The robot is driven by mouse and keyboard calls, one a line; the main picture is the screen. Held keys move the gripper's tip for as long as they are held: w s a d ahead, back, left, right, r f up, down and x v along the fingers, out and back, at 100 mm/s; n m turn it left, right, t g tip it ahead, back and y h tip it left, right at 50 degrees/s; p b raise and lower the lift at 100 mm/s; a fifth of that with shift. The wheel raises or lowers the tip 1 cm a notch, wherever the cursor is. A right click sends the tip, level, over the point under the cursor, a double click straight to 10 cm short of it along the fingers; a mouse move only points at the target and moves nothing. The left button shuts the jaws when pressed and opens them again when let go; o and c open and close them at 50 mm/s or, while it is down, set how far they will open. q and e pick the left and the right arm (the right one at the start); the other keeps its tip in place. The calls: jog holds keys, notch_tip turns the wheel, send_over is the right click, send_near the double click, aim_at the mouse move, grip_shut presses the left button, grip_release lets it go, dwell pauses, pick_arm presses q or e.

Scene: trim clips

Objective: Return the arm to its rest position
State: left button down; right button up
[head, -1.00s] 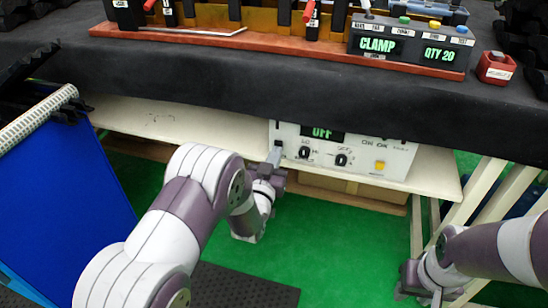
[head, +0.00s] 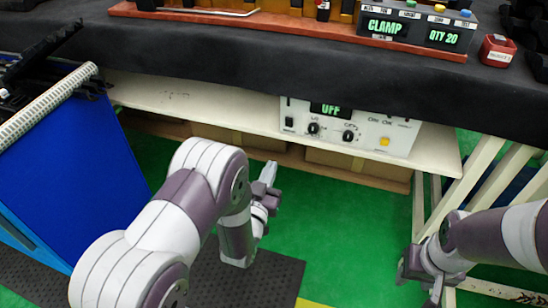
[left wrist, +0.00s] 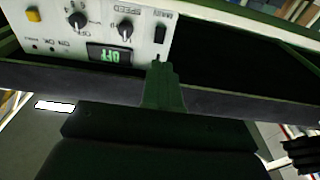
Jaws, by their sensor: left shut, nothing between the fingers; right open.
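My left gripper (head: 269,172) is shut and empty. It hangs in front of and below the white shelf, left of the white control box (head: 372,130), and is apart from it. In the left wrist view the shut fingers (left wrist: 161,86) point toward the shelf edge, and the control box (left wrist: 95,28) shows at the upper left, upside down. Its display reads OFF in both views. My right gripper (head: 432,284) is low at the right, beside the pale table legs, small and partly turned away; it is open, with nothing seen in it.
The white shelf (head: 190,108) runs under the black-covered table (head: 230,47). A blue panel bin (head: 70,180) stands left of my left arm. Pale slanted legs (head: 480,175) stand at the right. Green floor (head: 335,215) is open between the arms, with a dark mat (head: 265,280) in front.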

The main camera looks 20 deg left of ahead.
pick_arm(q)
jog(key=shift+s, duration=0.15)
dwell(0.3)
jog(key=s+f+g, duration=0.6)
jog(key=f+g, duration=0.4)
jog(key=f, duration=0.2)
jog(key=s+a+r+g, duration=0.2)
jog(key=s+r+g, duration=0.75)
jog(key=s, duration=0.45)
notch_tip(320, 180, up, 38)
jog(key=w+t+p, duration=0.1)
jog(key=t+p, duration=0.1)
jog(key=p, duration=3.4)
jog(key=shift+w+r+y, duration=0.15)
jog(key=shift+w+y, duration=0.15)
jog(key=shift+w, duration=0.1)
